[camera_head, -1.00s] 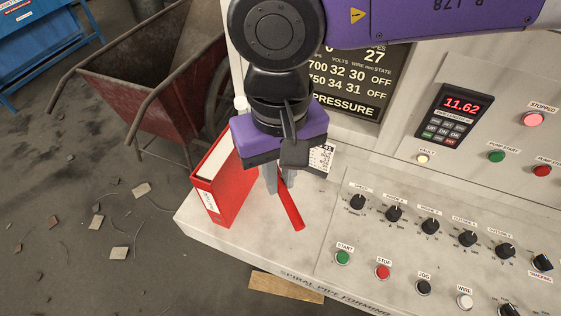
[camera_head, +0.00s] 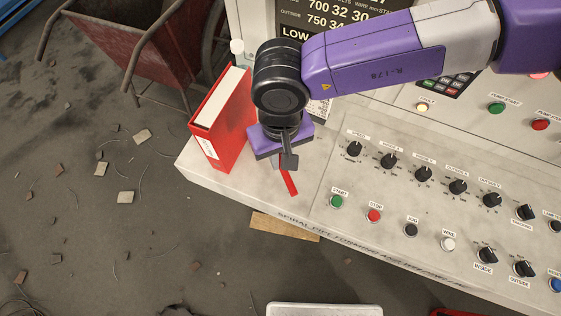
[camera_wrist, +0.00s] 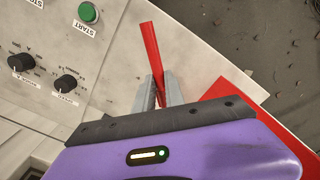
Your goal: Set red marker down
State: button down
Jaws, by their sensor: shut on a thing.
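The red marker (camera_head: 289,182) is at the left end of the console top, just right of the red binder. In the wrist view the marker (camera_wrist: 151,48) sticks out past the fingertips, over the pale console surface. My gripper (camera_wrist: 160,92) is shut on it, with one grey finger on each side. In the head view my gripper (camera_head: 274,168) is low over the console, and its purple body hides the marker's upper part. I cannot tell whether the marker touches the surface.
The red binder (camera_head: 213,150) stands close on the left. The console's knobs and buttons, such as the green START button (camera_head: 336,201), lie to the right. The console's front edge (camera_head: 262,207) is near. A wheelbarrow (camera_head: 130,50) stands behind left.

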jog(key=shift+f+p, duration=0.35)
jog(key=shift+f, duration=1.8)
jog(key=shift+f, duration=0.2)
jog(key=c, duration=1.4)
grip_release()
jog(key=shift+r, duration=0.15)
notch_tip(320, 180, up, 12)
jog(key=shift+r+b, duration=0.1)
jog(key=shift+b, duration=1.15)
